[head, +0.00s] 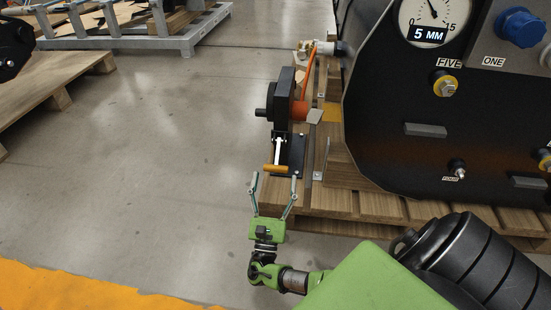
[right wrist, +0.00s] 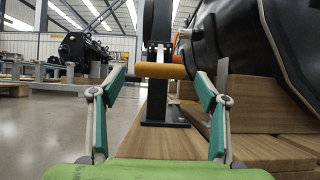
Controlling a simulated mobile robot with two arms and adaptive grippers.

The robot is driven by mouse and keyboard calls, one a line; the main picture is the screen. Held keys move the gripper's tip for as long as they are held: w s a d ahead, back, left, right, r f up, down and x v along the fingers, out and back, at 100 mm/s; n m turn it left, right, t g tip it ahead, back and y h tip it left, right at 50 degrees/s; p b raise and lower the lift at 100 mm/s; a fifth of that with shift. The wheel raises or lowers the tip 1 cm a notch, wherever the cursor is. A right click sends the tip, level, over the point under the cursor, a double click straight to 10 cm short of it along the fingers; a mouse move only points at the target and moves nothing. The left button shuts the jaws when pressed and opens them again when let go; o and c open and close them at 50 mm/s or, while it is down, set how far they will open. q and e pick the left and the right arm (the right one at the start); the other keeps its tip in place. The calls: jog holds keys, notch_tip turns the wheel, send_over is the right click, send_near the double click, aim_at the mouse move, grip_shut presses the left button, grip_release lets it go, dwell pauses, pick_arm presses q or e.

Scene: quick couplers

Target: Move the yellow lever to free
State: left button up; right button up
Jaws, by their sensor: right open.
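The yellow lever (head: 275,167) is a short orange-yellow handle on a pale arm, low on the front of a black upright unit (head: 284,97). In the right wrist view the yellow handle (right wrist: 161,71) lies crosswise, level with my fingertips. My right gripper (head: 274,180) is open and just in front of the handle, one finger toward each end. Its green-padded fingers also show in the right wrist view (right wrist: 162,78), with nothing clamped between them. Whether either finger touches the handle I cannot tell. My left gripper is not in view.
A wooden pallet (head: 370,208) carries the unit and a large black panel (head: 380,125) with a gauge (head: 434,18) close to the right. An orange hose (head: 309,72) rises behind the unit. Clear grey floor (head: 175,150) is on the left.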

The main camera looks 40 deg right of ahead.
jog(key=shift+v, duration=1.95)
